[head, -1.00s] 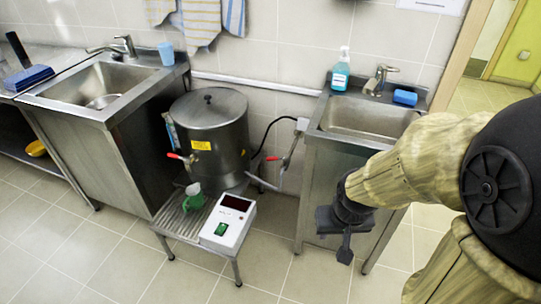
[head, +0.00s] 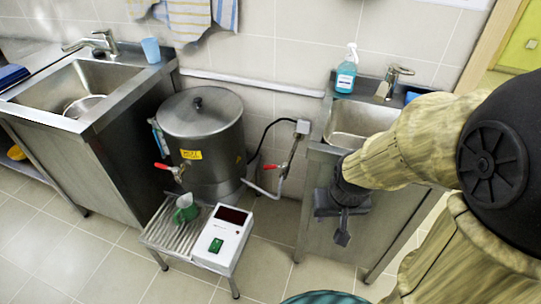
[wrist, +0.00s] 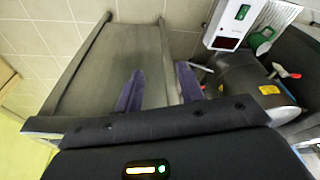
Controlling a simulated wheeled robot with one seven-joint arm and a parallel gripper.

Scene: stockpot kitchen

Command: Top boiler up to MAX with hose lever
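The boiler (head: 205,145) is a steel pot with its lid on, standing against the wall between two sink units. A narrow gauge (head: 158,135) shows on its left side; its level is too small to read. A red-handled tap (head: 165,169) is on its front. The hose lever (head: 274,167), red, sits right of the boiler by a pale hose (head: 262,192) and a wall fitting. My gripper (head: 342,237) hangs empty before the right sink unit, apart from the lever. In the wrist view its fingers (wrist: 160,90) are spread, with the boiler (wrist: 240,92) to their right.
A slatted stand (head: 172,236) in front of the boiler holds a green mug (head: 185,209) and a white box with a dark display (head: 223,237). The right sink unit (head: 330,185) stands close behind my gripper. A teal round edge (head: 325,297) shows at the bottom.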

